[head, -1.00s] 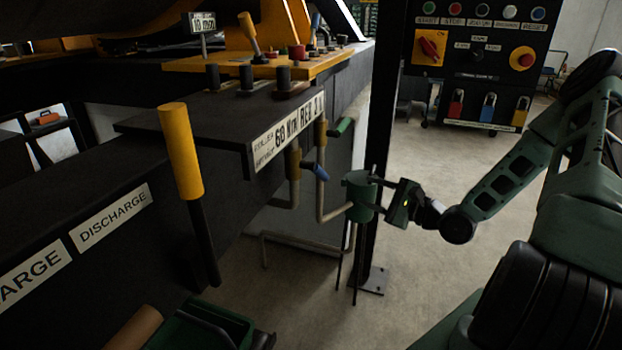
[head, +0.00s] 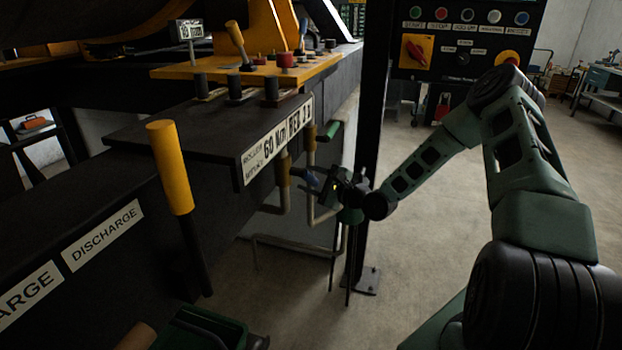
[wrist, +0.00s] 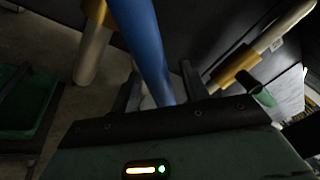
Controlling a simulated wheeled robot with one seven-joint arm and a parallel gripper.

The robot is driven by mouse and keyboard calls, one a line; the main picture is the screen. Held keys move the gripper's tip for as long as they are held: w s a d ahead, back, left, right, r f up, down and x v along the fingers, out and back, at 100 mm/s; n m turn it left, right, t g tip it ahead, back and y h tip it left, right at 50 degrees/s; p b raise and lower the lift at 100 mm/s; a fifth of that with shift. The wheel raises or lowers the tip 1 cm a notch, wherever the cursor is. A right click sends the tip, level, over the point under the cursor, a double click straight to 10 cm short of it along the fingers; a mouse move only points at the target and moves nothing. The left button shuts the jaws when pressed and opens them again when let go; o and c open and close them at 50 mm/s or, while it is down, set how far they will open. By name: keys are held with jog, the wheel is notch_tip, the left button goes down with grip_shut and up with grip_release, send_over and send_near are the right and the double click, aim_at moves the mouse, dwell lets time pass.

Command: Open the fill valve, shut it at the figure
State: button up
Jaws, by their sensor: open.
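A blue valve lever (head: 312,181) sits on a pipe with a brass-coloured fitting under the dark shelf. My gripper (head: 327,181) is at this lever, its jaws open. In the wrist view the blue lever (wrist: 145,45) runs down between my two fingers (wrist: 160,88), which stand apart on either side of it. Whether either finger touches it I cannot tell. A second pipe beside it carries a green lever (head: 328,131). A small display (head: 189,31) stands on a post above the shelf; its reading is too small to be sure of.
A yellow-handled lever (head: 170,165) stands at left. Open floor lies to the right, before the control panel (head: 465,45).

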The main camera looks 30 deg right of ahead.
grip_shut()
jog(key=r+n, duration=0.1)
jog(key=n, duration=0.1)
jog(key=w+d+r+n+b, duration=0.1)
jog(key=shift+r+n+t+y, duration=0.15)
jog(key=shift+n+t+y, duration=0.25)
jog(key=shift+w+d+r+n+t+y+b, duration=0.15)
jog(key=shift+r+n+y+b, duration=0.1)
jog(key=shift+r+n, duration=0.5)
jog(key=shift+d+r+n+t+y+b, duration=0.1)
jog(key=shift+r+n+y+b, duration=0.25)
jog(key=shift+n, duration=0.55)
jog(key=shift+w+d+r+n+t+y+b, duration=0.1)
jog(key=shift+r+n+t+b, duration=0.05)
jog(key=shift+r+n, duration=0.6)
grip_release()
jog(key=shift+s, duration=0.1)
